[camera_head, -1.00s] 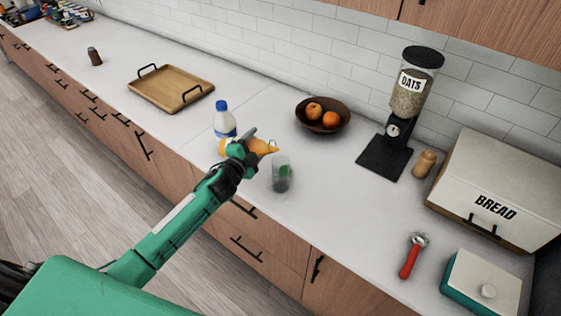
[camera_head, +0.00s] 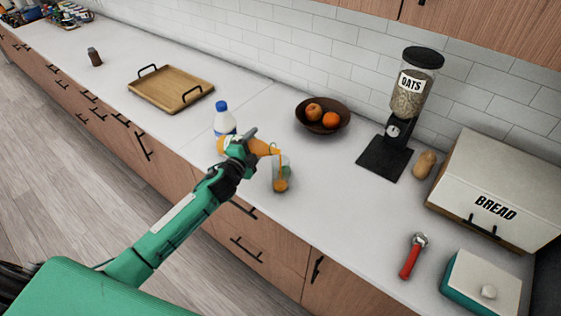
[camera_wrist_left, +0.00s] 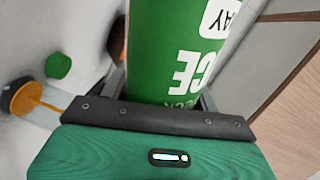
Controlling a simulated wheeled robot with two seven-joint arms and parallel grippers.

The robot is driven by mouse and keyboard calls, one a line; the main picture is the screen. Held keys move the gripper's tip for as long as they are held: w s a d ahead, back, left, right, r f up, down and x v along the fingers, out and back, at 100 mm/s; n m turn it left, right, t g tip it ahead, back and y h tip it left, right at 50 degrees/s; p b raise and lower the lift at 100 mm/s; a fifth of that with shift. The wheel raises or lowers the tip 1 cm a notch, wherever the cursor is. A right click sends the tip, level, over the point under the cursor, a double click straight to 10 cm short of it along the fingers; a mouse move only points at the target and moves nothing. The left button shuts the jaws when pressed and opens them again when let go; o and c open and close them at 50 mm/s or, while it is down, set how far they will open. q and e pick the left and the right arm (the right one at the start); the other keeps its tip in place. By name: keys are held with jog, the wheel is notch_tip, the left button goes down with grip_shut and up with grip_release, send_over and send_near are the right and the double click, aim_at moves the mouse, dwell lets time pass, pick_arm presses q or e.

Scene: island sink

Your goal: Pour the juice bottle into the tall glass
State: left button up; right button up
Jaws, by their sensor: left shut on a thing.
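My left gripper (camera_head: 246,146) is shut on the juice bottle (camera_head: 263,148), orange with a green label, and holds it above the counter, tilted on its side with its mouth to the right. A thin orange stream runs from the mouth into the tall glass (camera_head: 280,184). The clear glass stands upright on the counter with orange juice in its lower part. In the left wrist view the green-labelled juice bottle (camera_wrist_left: 185,50) fills the jaws, and the glass (camera_wrist_left: 38,103) with its orange stream is at the left. My right gripper is not in view.
A green cap (camera_wrist_left: 58,66) lies near the glass. A blue-capped bottle (camera_head: 222,117) stands close behind the gripper. A fruit bowl (camera_head: 345,118), oat dispenser (camera_head: 408,88) and wooden tray (camera_head: 150,98) stand farther away.

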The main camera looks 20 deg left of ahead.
pick_arm(q)
jog(key=shift+r, duration=0.15)
dwell(0.9)
jog(key=shift+r+m, duration=0.1)
jog(key=shift+m, duration=0.2)
dwell(0.8)
jog(key=shift+r+p, duration=0.15)
jog(key=shift+p, duration=0.2)
dwell(0.7)
jog(key=shift+r, duration=0.1)
dwell(1.4)
jog(key=shift+r+m, duration=0.15)
jog(key=shift+m, duration=0.25)
dwell(1.2)
